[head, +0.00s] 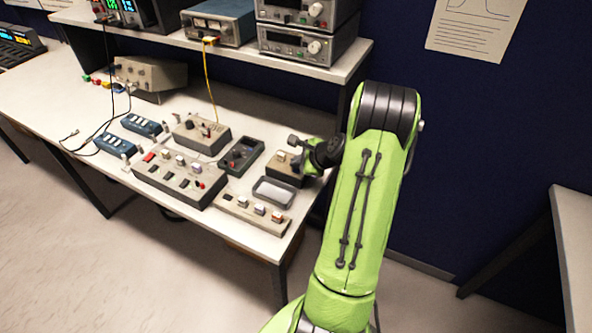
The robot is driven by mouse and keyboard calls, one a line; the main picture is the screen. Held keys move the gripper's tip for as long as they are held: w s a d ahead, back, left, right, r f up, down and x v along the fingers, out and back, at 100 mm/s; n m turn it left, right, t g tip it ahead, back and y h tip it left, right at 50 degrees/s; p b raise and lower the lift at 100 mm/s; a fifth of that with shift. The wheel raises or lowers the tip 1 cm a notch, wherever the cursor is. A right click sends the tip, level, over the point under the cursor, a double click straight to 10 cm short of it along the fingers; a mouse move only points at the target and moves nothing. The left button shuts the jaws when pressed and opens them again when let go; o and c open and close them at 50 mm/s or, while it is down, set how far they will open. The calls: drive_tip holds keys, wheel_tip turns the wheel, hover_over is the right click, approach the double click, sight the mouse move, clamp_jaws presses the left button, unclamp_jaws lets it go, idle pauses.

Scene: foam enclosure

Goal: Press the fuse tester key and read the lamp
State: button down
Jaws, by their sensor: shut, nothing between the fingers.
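A small box with a beige top and dark sides (284,174) stands near the right end of the bench; it looks like the fuse tester, but I cannot read any label. My gripper (296,153) is shut and empty, at the box's upper right in the head view. The gripper and wrist cover part of the box. I cannot tell whether the fingertips touch it. A small pale part shows on its top, too small to identify as the key. I cannot make out a lamp or whether one is lit.
A shallow grey tray (273,193) and a strip with pale blocks (251,212) lie in front of the box. A dark handheld meter (241,157) and a large control panel (179,180) are to its left. A shelf with instruments (305,65) overhangs the bench's back.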

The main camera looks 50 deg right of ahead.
drive_tip(key=shift+f, duration=0.1)
drive_tip(key=shift+f+b, duration=0.3)
drive_tip(key=shift+f, duration=0.05)
drive_tip(key=shift+f, duration=0.3)
idle(0.7)
drive_tip(key=shift+r+p, duration=0.5)
drive_tip(key=shift+r, duration=0.25)
wheel_tip(320, 180, up, 5)
drive_tip(key=p, duration=0.4)
drive_tip(key=shift+r, duration=0.15)
